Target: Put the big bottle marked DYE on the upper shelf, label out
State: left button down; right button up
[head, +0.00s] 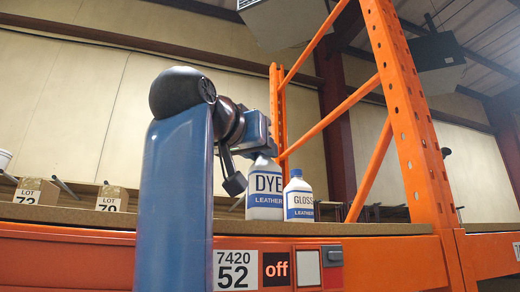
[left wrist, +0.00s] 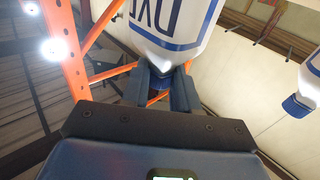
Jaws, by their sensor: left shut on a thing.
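The big white bottle marked DYE (head: 265,190) is upright at the upper shelf board (head: 210,222), its blue-and-white label facing out towards me. Its base looks level with the board; I cannot tell whether it bears on it. My left gripper (head: 262,150) is above it, shut on its neck and cap. In the left wrist view the DYE bottle (left wrist: 175,25) appears upside down with its blue cap between the fingers (left wrist: 166,88). My right gripper is not in view.
A smaller GLOSS bottle (head: 298,197) stands close to the right of the DYE bottle. An orange rack upright (head: 408,120) rises at right, with diagonal braces. The orange beam below carries a 7420 52 label (head: 235,270) and an "off" sign (head: 275,269). Boxes (head: 35,192) stand behind at left.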

pick_arm(q)
jog(key=c, duration=1.1)
grip_release()
jog(key=o, duration=0.3)
jog(key=shift+w+f, duration=0.1)
jog(key=shift+w, duration=0.05)
jog(key=shift+s+a+b, duration=0.2)
jog(key=shift+s+b, duration=0.15)
jog(key=shift+s, duration=0.2)
jog(key=shift+b+v, duration=0.4)
jog(key=shift+v, duration=4.45)
jog(key=shift+s, duration=0.15)
